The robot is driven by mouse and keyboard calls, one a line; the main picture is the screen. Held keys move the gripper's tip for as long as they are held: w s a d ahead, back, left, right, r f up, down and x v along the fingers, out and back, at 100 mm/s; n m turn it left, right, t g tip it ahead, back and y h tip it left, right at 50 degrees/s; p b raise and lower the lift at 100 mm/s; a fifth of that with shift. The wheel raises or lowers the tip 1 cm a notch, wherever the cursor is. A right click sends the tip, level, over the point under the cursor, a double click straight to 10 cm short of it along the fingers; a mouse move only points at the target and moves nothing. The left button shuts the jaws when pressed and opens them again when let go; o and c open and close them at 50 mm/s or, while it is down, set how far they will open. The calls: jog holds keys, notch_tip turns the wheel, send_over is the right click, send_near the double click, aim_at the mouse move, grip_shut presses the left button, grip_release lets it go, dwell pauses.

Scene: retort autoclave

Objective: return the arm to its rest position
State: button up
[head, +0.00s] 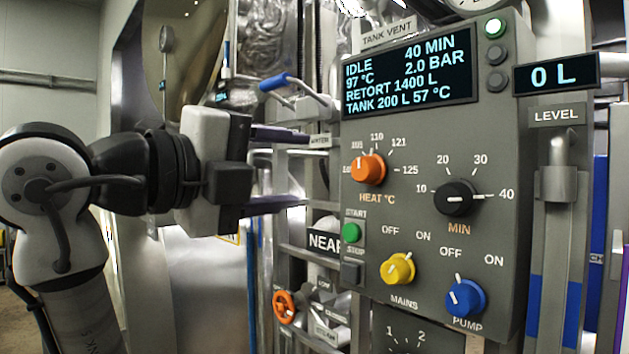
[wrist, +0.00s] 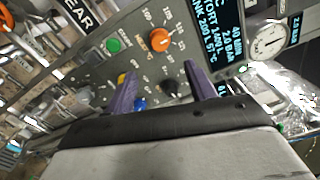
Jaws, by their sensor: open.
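My gripper (head: 298,168) is open and empty in the head view. Its two dark fingers point right, level with the left side of the grey control panel (head: 490,240) and apart from each other. My arm reaches in from the left edge, bent at the elbow. In the wrist view the purple fingers of my gripper (wrist: 158,74) stand apart, with the panel seen behind them. Nothing is between the fingers. Whether the fingers touch anything cannot be told.
The panel carries an orange heat knob (head: 369,170), a black minutes knob (head: 455,198), a yellow mains knob (head: 397,269) and a blue pump knob (head: 466,298). Its screen (head: 410,72) reads IDLE. A blue-handled lever (head: 276,82) and an orange handwheel (head: 286,305) stand nearby.

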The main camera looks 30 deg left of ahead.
jog(key=shift+s+a, duration=0.2)
jog(key=shift+s, duration=0.3)
